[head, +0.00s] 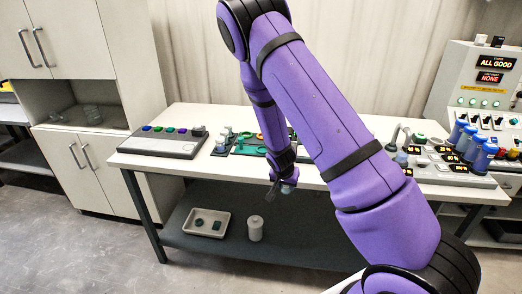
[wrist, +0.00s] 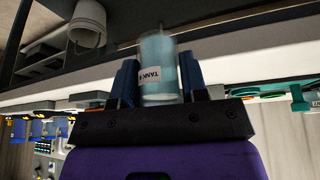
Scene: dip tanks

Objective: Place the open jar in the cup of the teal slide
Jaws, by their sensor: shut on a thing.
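My gripper (wrist: 158,82) is shut on a jar (wrist: 158,50) with pale blue contents and a white label reading "TANK"; the rest of the label is unclear. In the head view my gripper (head: 279,189) hangs at the table's front edge, and the jar (head: 289,188) shows small there. A teal-green part (wrist: 285,90) lies at the right of the wrist view, apart from the jar, perhaps the teal slide. In the head view, teal and green pieces (head: 245,136) sit on a dark board mid-table; I cannot tell the slide's cup there, and my arm hides part of the board.
A grey button panel (head: 160,148) stands on the table's left. The lower shelf (head: 310,250) holds a grey tray (head: 190,232) and a white canister (head: 256,230). A cabinet (head: 100,160) stands at left.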

